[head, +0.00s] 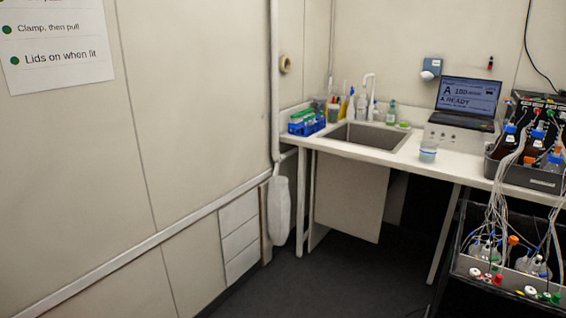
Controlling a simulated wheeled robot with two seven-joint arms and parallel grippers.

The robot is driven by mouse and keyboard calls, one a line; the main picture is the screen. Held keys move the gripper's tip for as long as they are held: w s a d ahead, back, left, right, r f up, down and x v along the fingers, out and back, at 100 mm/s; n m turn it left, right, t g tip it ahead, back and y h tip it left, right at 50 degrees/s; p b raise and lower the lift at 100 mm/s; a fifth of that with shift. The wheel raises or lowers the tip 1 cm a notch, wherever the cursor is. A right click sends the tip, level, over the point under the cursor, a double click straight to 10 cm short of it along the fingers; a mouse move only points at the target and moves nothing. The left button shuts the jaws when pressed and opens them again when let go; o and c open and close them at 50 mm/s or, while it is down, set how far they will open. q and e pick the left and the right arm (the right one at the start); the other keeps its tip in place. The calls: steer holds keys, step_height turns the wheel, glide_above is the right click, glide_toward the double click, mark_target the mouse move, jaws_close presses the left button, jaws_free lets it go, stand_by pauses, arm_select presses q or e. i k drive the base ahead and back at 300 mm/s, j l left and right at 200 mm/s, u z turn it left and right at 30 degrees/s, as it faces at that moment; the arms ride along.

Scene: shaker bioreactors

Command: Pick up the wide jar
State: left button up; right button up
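A short, wide, clear jar (428,152) with a bluish band stands upright on the white counter (385,157), near its front edge and right of the sink. It is the likeliest wide jar, though it is small in the view and I cannot tell if it has a lid. Neither of my grippers is in view, and nothing touches the jar.
A sink (366,136) lies left of the jar, with a blue caddy (306,127) and several bottles around it. A laptop (467,103) stands behind the jar. A dark tray (528,176) of tubed bottles stands right. A lower tubing rack (512,281) fills the right foreground. Dark floor (340,280) is open.

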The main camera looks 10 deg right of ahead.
mark_target(428, 150)
steer(key=i+z, duration=0.15)
steer(key=i, duration=0.4)
steer(key=i+j+z, duration=0.2)
steer(key=i, duration=0.3)
steer(key=i+z, duration=0.3)
steer(key=z, duration=0.15)
steer(key=i+j+z, duration=0.1)
steer(key=i+z, duration=0.15)
steer(key=z, duration=0.2)
steer(key=i+j+z, duration=0.2)
steer(key=z, duration=0.25)
steer(key=i+j+z, duration=0.15)
steer(key=i+z, duration=0.25)
steer(key=i+j+z, duration=0.2)
steer(key=z, duration=0.25)
steer(key=i+j+z, duration=0.2)
steer(key=j+z, duration=0.2)
